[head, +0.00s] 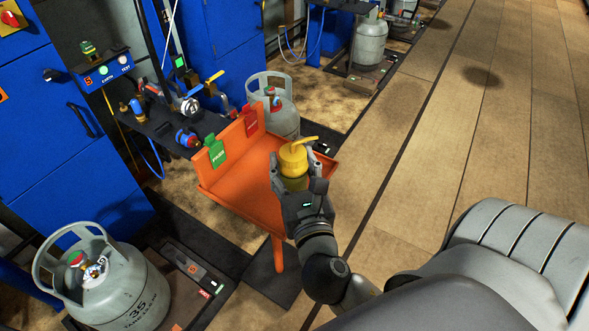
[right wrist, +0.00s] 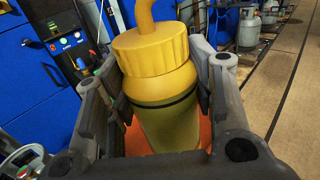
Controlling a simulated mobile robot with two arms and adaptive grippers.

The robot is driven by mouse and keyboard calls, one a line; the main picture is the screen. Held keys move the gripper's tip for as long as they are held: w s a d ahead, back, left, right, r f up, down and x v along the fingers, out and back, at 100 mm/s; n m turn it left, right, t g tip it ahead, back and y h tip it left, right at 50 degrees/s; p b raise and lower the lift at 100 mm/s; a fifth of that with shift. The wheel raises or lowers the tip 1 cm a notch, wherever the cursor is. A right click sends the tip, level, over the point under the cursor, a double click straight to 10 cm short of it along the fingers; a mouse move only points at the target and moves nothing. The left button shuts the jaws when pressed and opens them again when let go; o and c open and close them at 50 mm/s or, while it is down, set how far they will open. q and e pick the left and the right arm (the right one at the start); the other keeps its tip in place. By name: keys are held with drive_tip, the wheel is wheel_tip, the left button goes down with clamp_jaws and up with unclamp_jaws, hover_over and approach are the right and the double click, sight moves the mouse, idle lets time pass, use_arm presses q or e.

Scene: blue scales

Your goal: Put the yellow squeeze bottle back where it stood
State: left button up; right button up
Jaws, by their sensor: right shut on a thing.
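The yellow squeeze bottle (head: 293,160) has a ribbed cap and a bent spout. My right gripper (head: 296,180) is shut on its body and holds it upright over the orange tray (head: 235,190). In the right wrist view the bottle (right wrist: 160,85) stands between both fingers (right wrist: 163,95), with a dark band around its body. The gripper hides the bottle's base in the head view, so I cannot tell whether it touches the tray. My left gripper is not in view.
A green tag (head: 215,151) and a red tag (head: 250,121) hang on the tray's back edge. Grey gas cylinders stand behind the tray (head: 273,105) and at lower left (head: 100,285). Blue cabinets (head: 50,130) line the left. The wooden floor (head: 480,130) at right is clear.

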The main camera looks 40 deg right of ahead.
drive_tip(key=w+d+f+b, duration=0.2)
drive_tip(key=w+d+f, duration=0.4)
drive_tip(key=w+f, duration=0.5)
drive_tip(key=shift+w+d+f+b, duration=0.2)
drive_tip(key=shift+d+f+b, duration=0.2)
drive_tip(key=shift+f, duration=0.4)
drive_tip(key=shift+f, duration=0.15)
drive_tip(key=o, duration=1.2)
